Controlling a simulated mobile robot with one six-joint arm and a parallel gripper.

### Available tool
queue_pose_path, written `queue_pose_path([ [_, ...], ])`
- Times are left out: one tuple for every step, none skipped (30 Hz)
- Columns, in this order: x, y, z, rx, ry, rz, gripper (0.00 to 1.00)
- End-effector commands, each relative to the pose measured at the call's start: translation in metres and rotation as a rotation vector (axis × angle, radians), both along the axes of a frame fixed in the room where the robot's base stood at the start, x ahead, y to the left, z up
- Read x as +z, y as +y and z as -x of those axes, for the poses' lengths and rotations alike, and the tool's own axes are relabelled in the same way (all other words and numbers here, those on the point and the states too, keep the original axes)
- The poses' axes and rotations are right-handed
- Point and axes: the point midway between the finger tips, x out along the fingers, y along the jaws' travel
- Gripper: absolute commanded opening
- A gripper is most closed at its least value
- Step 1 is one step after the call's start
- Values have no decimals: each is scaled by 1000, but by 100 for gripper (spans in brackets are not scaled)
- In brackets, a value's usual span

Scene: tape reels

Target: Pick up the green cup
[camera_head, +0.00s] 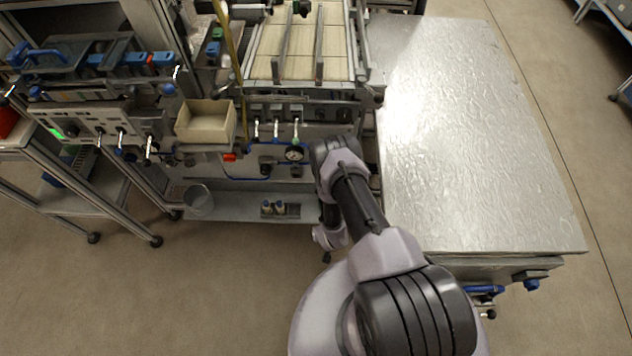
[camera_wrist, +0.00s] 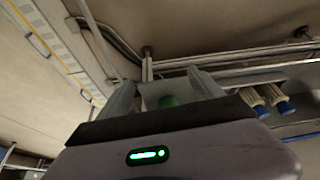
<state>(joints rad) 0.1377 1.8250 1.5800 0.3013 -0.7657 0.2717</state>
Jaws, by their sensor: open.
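A small green shape (camera_wrist: 168,100) shows between the fingers of my gripper (camera_wrist: 165,86) in the wrist view, low in the gap and partly hidden by the gripper body. It may be the green cup, but too little of it shows to be sure. The two pale fingers stand apart, and I see no contact with the green shape. In the head view my gripper (camera_head: 326,254) points down in front of the machine's lower shelf, partly hidden by my arm. No green cup is clearly visible there.
A lower shelf (camera_head: 237,207) holds a grey bucket (camera_head: 198,200) and two small bottles (camera_head: 273,208), left of my gripper. A beige bin (camera_head: 206,122) sits above. A large metal table (camera_head: 470,130) stands to the right. The floor in front (camera_head: 190,300) is clear.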

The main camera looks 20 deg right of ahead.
Motion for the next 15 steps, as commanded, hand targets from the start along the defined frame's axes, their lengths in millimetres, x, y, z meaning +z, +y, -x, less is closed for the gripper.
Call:
queue_pose_path([
  [-4, -1, 3, 0, 2, 0, 76],
  [-6, -2, 0, 1, 1, 1, 76],
  [-8, -4, -8, 0, 0, 1, 76],
  [-8, -6, -16, 1, -1, 1, 76],
  [-8, -9, -24, 1, -2, 1, 76],
  [-9, -12, -33, 0, -2, 1, 76],
  [-9, -14, -40, 0, -1, 1, 76],
  [-9, -16, -46, -1, 0, 1, 76],
  [-8, -18, -53, 1, 0, 1, 76],
  [-8, -19, -57, 2, 1, 0, 76],
  [-8, -20, -60, 1, 2, 1, 76],
  [-8, -22, -64, 1, 3, 0, 76],
  [-8, -23, -69, 1, 2, 1, 76],
  [-8, -25, -74, 1, 1, 1, 76],
  [-9, -28, -83, 0, 0, 1, 76],
])
